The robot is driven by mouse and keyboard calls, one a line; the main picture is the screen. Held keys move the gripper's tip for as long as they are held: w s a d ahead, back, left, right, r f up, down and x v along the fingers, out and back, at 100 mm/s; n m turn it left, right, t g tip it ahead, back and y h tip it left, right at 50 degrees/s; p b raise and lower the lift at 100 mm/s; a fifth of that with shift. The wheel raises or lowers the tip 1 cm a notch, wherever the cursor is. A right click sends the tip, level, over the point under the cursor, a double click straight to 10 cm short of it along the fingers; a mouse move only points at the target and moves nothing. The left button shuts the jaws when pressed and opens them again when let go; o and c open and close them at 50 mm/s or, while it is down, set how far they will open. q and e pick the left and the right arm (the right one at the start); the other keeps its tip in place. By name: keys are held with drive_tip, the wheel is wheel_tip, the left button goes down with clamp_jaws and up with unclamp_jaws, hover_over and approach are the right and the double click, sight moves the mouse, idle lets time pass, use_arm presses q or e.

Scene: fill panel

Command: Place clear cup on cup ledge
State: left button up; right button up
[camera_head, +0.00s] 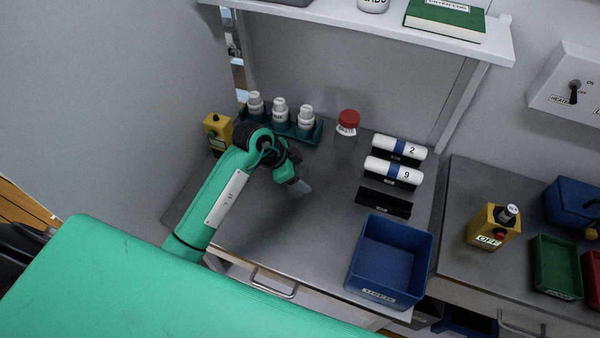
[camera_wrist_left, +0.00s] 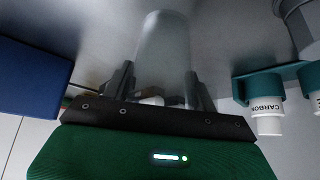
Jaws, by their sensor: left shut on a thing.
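My left gripper (camera_head: 296,180) reaches over the grey bench from the left. It is shut on the clear cup, a translucent cylinder (camera_wrist_left: 163,45) that shows between its two fingers (camera_wrist_left: 160,88) in the left wrist view. In the head view only a faint pale part of the cup (camera_head: 304,187) shows at the fingertips. Whether the cup touches the bench I cannot tell. No part is clearly marked as the cup ledge. An empty black holder with a small label (camera_head: 383,203) is on the bench to the right of the gripper. My right gripper is out of view.
White bottles in a teal rack (camera_head: 303,134), a red-lidded jar (camera_head: 348,123) and two white rolls on black holders (camera_head: 393,170) stand behind. A blue bin (camera_head: 390,260) is at front right. A white shelf (camera_head: 370,30) overhangs the back. Mid-bench is clear.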

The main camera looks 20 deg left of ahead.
use_arm(q)
drive_tip(key=shift+f, duration=0.1)
drive_tip(key=o, duration=1)
drive_tip(key=shift+c, duration=0.2)
